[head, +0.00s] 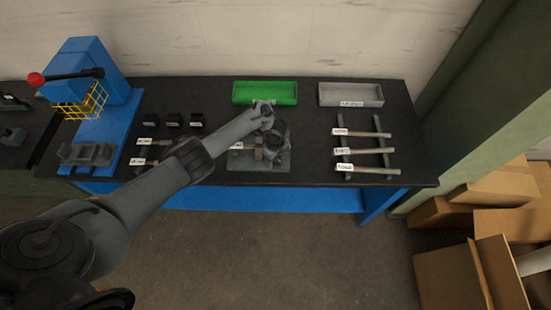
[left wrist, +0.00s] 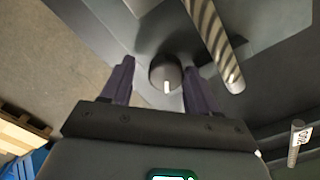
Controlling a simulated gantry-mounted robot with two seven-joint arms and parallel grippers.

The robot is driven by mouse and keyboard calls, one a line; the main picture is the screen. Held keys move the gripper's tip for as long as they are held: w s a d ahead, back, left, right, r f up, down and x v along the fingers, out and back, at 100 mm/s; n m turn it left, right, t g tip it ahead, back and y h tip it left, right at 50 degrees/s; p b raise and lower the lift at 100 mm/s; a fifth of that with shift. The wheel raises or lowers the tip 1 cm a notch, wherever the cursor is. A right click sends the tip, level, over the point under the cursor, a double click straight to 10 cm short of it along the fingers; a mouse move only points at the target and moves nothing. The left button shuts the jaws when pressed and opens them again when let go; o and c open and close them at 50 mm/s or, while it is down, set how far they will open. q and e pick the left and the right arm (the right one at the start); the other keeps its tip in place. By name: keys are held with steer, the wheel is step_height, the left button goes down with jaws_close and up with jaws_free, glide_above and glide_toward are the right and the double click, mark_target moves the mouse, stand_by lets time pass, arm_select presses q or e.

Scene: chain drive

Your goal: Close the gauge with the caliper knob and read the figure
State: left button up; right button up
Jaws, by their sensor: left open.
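The gauge (head: 245,160) is a grey fixture with a white label at the middle of the bench, partly hidden under my left arm and gripper. My left gripper (head: 271,140) is over it, pointing down. In the left wrist view my left gripper (left wrist: 158,68) is open, with one dark purple finger on each side of a round grey knob (left wrist: 165,77). The knob bears a short white mark. The fingers appear apart from the knob. A striped rod (left wrist: 214,45) lies just right of the knob. No readable figure shows. My right gripper is not in view.
A green tray (head: 265,87) and a grey tray (head: 351,88) stand at the back. Labelled rods lie on a rack (head: 345,168) at the right. A blue press (head: 97,100) with a red knob and several small black blocks (head: 173,121) are at the left. Cardboard boxes (head: 490,225) stand on the floor.

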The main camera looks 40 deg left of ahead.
mark_target(277, 160)
arm_select(q)
steer(key=shift+w+r+p, duration=0.15)
steer(key=shift+r+p, duration=3.45)
steer(key=shift+r, duration=0.35)
steer(key=shift+d+f, duration=0.1)
steer(key=shift+d, duration=0.05)
steer(key=s+d+n+t, duration=0.2)
steer(key=s+d, duration=0.2)
steer(key=d, duration=0.4)
steer(key=s+d+n+t, duration=0.1)
steer(key=s+d+n, duration=0.25)
steer(key=d, duration=0.45)
steer(key=s+a+r+n+p, duration=0.1)
steer(key=s+a+r+n, duration=0.2)
steer(key=s+r+n, duration=0.8)
steer(key=s+r, duration=0.6)
steer(key=s, duration=0.3)
steer(key=shift+r+n+t, duration=0.15)
steer(key=shift+n+t, duration=0.2)
steer(key=shift+t, duration=0.05)
